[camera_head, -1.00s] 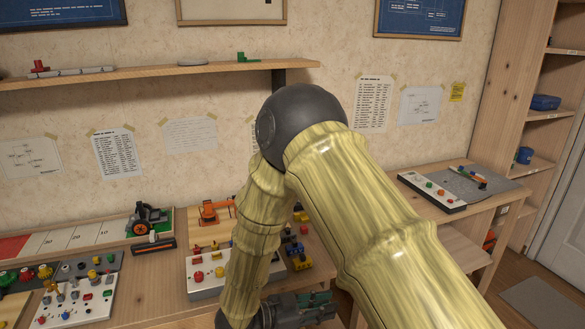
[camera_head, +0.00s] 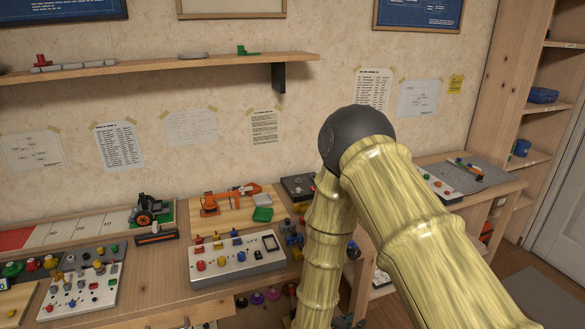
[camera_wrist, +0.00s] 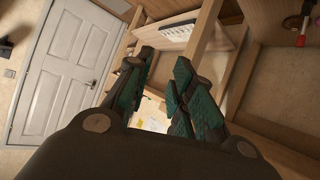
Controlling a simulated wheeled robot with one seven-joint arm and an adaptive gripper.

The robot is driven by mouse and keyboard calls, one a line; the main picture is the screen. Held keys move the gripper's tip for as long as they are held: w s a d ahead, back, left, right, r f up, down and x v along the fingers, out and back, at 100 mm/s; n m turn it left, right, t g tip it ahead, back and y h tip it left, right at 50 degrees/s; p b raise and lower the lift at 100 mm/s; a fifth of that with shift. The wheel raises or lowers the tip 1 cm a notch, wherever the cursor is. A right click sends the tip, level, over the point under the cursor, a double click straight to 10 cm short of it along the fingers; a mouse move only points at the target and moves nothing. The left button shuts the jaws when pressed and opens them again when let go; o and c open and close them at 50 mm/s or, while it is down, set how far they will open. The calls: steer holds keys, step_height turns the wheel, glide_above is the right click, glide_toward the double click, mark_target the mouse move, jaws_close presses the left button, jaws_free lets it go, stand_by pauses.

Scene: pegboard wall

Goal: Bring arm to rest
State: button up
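My gripper (camera_wrist: 168,90) shows in the wrist view, with its two green-padded fingers apart and nothing between them. Wooden shelving or bench framing lies beyond the fingertips. In the head view my bamboo-patterned arm stands right of centre, its dark elbow ball in front of the wall. The forearm hangs down in front of the workbench (camera_head: 180,262), and my gripper is out of sight there, below the picture's bottom edge or behind the arm.
A white control panel (camera_head: 238,262), an orange robot-arm model (camera_head: 225,200) and a black wheeled model (camera_head: 148,212) stand on the bench left of my arm. A wall shelf (camera_head: 150,70) runs above. A grey mat (camera_head: 468,172) lies at right. A white door (camera_wrist: 65,70) shows in the wrist view.

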steer(key=s+d+f+n+g+y, duration=0.2)
steer(key=s+f+y, duration=0.1)
steer(key=s+f, duration=0.3)
steer(key=s+d+f+n+g+y, duration=0.1)
steer(key=s+d+f+n+y, duration=0.1)
steer(key=s+f, duration=0.45)
steer(key=s+d+n+g+y+p, duration=0.1)
steer(key=s+g, duration=0.4)
steer(key=s, duration=1.5)
steer(key=shift+d+r+n+y, duration=0.15)
steer(key=shift+d+n+y, duration=0.35)
steer(key=shift+n+y, duration=0.6)
